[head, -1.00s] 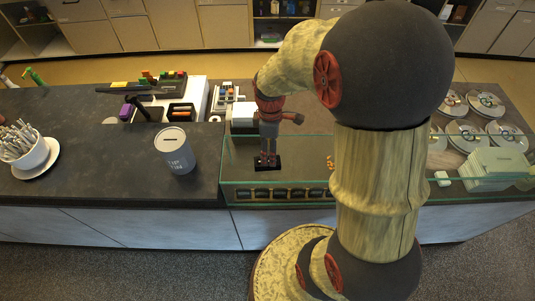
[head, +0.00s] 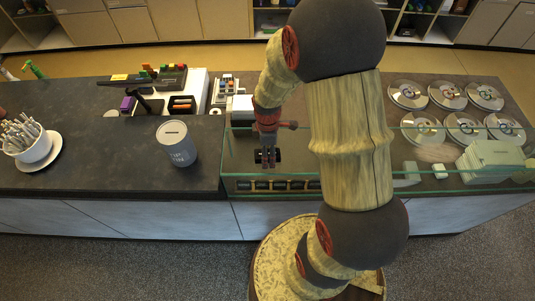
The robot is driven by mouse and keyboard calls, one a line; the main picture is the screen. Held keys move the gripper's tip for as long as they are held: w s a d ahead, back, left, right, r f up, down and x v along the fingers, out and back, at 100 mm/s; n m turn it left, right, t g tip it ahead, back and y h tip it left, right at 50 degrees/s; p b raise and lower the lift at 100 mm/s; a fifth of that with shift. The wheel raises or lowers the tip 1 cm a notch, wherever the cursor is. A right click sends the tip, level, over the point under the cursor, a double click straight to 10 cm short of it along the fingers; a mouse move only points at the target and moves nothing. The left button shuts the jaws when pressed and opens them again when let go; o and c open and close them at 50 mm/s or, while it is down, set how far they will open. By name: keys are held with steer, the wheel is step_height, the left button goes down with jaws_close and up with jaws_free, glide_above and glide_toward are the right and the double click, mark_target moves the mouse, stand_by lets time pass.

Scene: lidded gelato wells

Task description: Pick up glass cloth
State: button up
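My gripper (head: 267,157) points down behind the glass guard at the left end of the gelato counter. It is small in the head view, and I cannot tell whether its fingers are open or shut. I see nothing clearly held in it. I cannot make out a glass cloth with certainty. A pale stack (head: 492,160) lies at the right of the counter, behind the glass, but I cannot tell whether it is cloth. A small white item (head: 440,171) lies left of it. My arm hides part of the counter's middle.
Several round metal lids (head: 446,95) cover the wells at the right. The clear glass guard (head: 235,165) runs along the front edge. A grey tip tin (head: 177,146), a white bowl of spoons (head: 30,145) and a till (head: 150,85) stand on the left counter.

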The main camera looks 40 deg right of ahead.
steer(key=c, duration=1.1)
steer(key=shift+r, duration=0.1)
steer(key=shift+w+r+b, duration=0.1)
steer(key=shift+r+b, duration=0.25)
steer(key=shift+r, duration=0.2)
steer(key=s+d+r, duration=0.1)
steer(key=r, duration=0.1)
steer(key=s+r+b, duration=0.1)
steer(key=r, duration=0.1)
steer(key=s+d+r, duration=0.1)
steer(key=r, duration=0.1)
steer(key=shift+s+d+r+b, duration=0.2)
steer(key=shift+d+r+b, duration=0.1)
steer(key=shift+r+b, duration=0.05)
steer(key=s+d+r, duration=0.1)
steer(key=s+d, duration=0.1)
steer(key=s+d+r+b, duration=0.1)
steer(key=s+d+r, duration=0.1)
steer(key=s, duration=0.1)
steer(key=s+d+r+b, duration=0.1)
steer(key=s+r, duration=0.1)
steer(key=s, duration=0.1)
steer(key=shift+d, duration=0.4)
